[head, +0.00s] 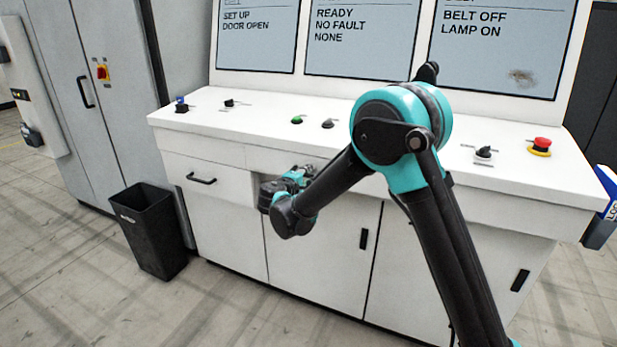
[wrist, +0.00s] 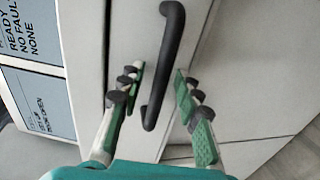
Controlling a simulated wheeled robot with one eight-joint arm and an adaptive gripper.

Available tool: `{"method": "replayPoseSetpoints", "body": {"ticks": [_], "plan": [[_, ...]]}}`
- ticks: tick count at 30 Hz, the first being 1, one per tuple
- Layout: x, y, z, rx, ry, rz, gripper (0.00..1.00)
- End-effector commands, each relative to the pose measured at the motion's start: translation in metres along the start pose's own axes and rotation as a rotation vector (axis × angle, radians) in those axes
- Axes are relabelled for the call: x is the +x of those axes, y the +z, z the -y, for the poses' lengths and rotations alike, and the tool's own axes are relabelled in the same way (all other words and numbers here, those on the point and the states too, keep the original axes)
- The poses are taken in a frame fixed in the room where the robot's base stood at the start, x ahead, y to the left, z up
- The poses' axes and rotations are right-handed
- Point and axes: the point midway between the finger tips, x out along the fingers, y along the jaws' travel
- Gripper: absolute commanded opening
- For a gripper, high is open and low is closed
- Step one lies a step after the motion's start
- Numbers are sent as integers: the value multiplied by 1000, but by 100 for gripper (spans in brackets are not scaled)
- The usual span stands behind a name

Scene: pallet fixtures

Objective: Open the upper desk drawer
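The upper desk drawer (head: 225,187) is the white front at the left end of the console desk, with a black bar handle (head: 201,179). My gripper (head: 272,190) is to the right of that handle in the head view, and its fingertips are hard to make out there. In the wrist view, a black handle (wrist: 173,40) runs between the two fingers of my gripper (wrist: 158,76). The fingers are open, one on each side of the handle, with gaps showing. I cannot tell whether the handle is within fingertip depth.
A black bin (head: 150,232) stands on the floor left of the desk. White cabinet doors (head: 320,262) lie below. The desktop (head: 250,118) carries switches, a green button (head: 297,119) and a red emergency button (head: 541,144). A grey cabinet (head: 100,120) stands behind at left.

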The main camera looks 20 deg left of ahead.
Motion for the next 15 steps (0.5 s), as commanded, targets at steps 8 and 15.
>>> {"method": "replayPoseSetpoints", "body": {"ticks": [8,15], "plan": [[0,0,0,0,0,0,10],[0,0,0,0,0,0,0]]}}
